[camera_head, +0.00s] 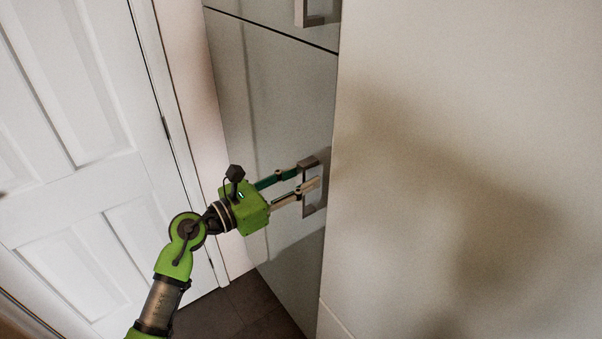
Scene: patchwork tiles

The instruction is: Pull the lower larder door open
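The lower larder door (285,110) is a tall pale panel below a dark seam. It looks shut, with no clear gap along its edges. Its metal bracket-shaped handle (307,206) is near its right edge. My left gripper (312,176), green with slim jointed fingers, reaches in from the left. Its fingertips are at the handle and overlap its bar in this view. The fingers look slightly apart, but I cannot tell whether they are closed on the bar. My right gripper is out of view.
An upper door with its own handle (316,20) is above the seam. A large pale panel (440,130) fills the right side. A white panelled door (75,130) stands at the left. A strip of dark tiled floor (245,310) shows at the bottom.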

